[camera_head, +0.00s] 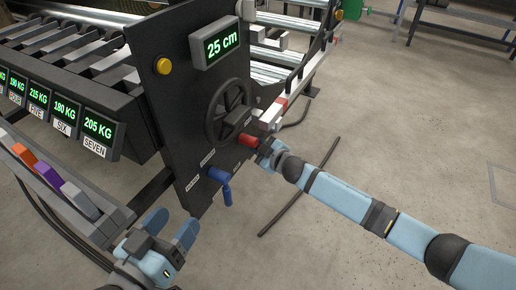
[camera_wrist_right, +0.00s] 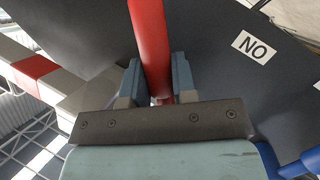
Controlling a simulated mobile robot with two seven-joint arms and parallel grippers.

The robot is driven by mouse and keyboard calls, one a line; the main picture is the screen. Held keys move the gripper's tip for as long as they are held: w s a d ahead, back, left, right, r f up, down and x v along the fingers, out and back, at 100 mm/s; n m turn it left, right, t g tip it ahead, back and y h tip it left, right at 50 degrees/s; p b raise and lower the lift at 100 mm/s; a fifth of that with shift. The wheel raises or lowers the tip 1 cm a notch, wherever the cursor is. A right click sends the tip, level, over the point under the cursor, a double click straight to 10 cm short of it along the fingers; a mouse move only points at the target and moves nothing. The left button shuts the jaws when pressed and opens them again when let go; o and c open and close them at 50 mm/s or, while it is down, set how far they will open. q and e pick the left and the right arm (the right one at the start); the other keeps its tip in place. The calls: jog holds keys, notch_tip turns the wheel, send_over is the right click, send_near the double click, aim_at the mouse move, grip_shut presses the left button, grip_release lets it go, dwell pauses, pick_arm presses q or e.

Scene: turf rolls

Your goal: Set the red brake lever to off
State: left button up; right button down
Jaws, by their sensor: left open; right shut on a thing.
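The red brake lever (camera_head: 248,141) sticks out from the dark side panel (camera_head: 170,110), below the black handwheel (camera_head: 230,108). My right gripper (camera_head: 264,150) is at the lever's end. In the right wrist view the red lever (camera_wrist_right: 152,45) runs down between the two fingers of my right gripper (camera_wrist_right: 156,85), which is shut on it. My left gripper (camera_head: 172,229) is open and empty, below and left of the panel.
A blue lever (camera_head: 222,182) sits lower on the panel. A display reads "25 cm" (camera_head: 221,44), with a yellow button (camera_head: 164,66) beside it. A rail with coloured blocks (camera_head: 48,180) lies near my left gripper. Open floor (camera_head: 350,150) is at the right.

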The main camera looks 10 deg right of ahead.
pick_arm(q)
jog(key=shift+f, duration=0.1)
dwell(0.3)
pick_arm(e)
jog(key=c, duration=0.9)
grip_release()
jog(key=shift+c, duration=0.2)
pick_arm(q)
jog(key=shift+r, duration=0.25)
pick_arm(e)
jog(key=shift+d, duration=0.1)
pick_arm(q)
notch_tip(320, 180, up, 7)
jog(key=t+p, duration=0.2)
jog(key=p, duration=0.3)
jog(key=shift+s+a+n+t, duration=0.15)
jog(key=shift+a+n+t, duration=0.15)
pick_arm(e)
jog(key=v, duration=1.3)
jog(key=shift+s, duration=0.35)
pick_arm(q)
jog(key=shift+f, duration=0.1)
pick_arm(e)
jog(key=shift+d, duration=0.15)
